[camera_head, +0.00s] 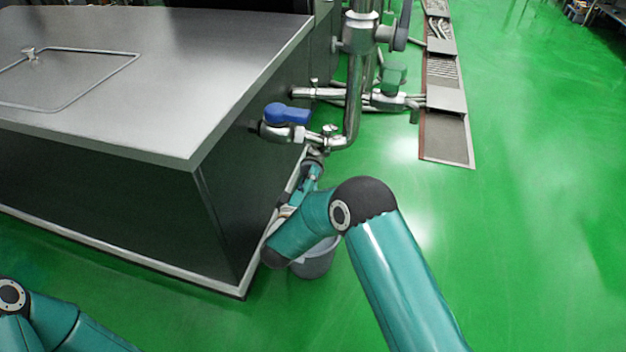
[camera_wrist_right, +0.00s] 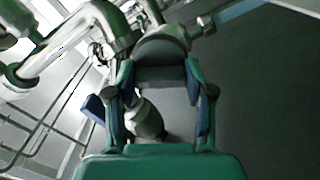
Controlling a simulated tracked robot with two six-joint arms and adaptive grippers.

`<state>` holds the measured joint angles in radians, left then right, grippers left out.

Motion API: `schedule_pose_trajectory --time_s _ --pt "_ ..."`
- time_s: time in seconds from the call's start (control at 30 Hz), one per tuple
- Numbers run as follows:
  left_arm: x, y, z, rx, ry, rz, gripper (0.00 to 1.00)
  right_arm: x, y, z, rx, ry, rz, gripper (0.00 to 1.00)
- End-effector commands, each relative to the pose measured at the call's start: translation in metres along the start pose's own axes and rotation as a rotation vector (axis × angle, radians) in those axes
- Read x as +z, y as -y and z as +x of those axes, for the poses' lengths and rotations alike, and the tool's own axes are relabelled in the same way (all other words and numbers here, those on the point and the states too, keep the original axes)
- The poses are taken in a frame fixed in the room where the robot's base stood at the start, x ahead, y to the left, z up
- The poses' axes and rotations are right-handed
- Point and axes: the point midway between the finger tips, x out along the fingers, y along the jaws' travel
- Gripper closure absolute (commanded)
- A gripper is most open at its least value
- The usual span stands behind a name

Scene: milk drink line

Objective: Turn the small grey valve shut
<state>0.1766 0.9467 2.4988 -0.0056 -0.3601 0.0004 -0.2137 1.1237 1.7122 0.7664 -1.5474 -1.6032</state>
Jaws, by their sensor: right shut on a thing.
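The small grey valve shows in the right wrist view as a dark grey handle (camera_wrist_right: 162,76) between my fingertips, with a rounded metal body behind it. My right gripper (camera_wrist_right: 158,72) is shut on this handle, one finger on each side. In the head view my right gripper (camera_head: 315,163) is small and partly hidden by my own arm, just below the steel pipe elbow beside the cabinet corner. The valve handle cannot be made out clearly there. Of my left arm only links show at the lower left; its gripper is out of view.
A blue-handled valve (camera_head: 287,113) sits on the pipe just above my right gripper. A green-handled valve (camera_head: 394,77) is further back. The steel-topped cabinet (camera_head: 150,75) stands close on the left. Green floor at right is clear.

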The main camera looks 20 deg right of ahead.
Motion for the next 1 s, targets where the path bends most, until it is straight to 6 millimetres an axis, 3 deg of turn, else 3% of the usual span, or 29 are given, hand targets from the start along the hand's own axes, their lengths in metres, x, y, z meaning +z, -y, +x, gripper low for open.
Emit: schedule_pose_trajectory --time_s 1.0 --pt "0.0 0.013 0.037 0.0 0.0 0.0 1.0 -0.003 0.007 -0.005 -0.018 -0.008 0.925 0.82"
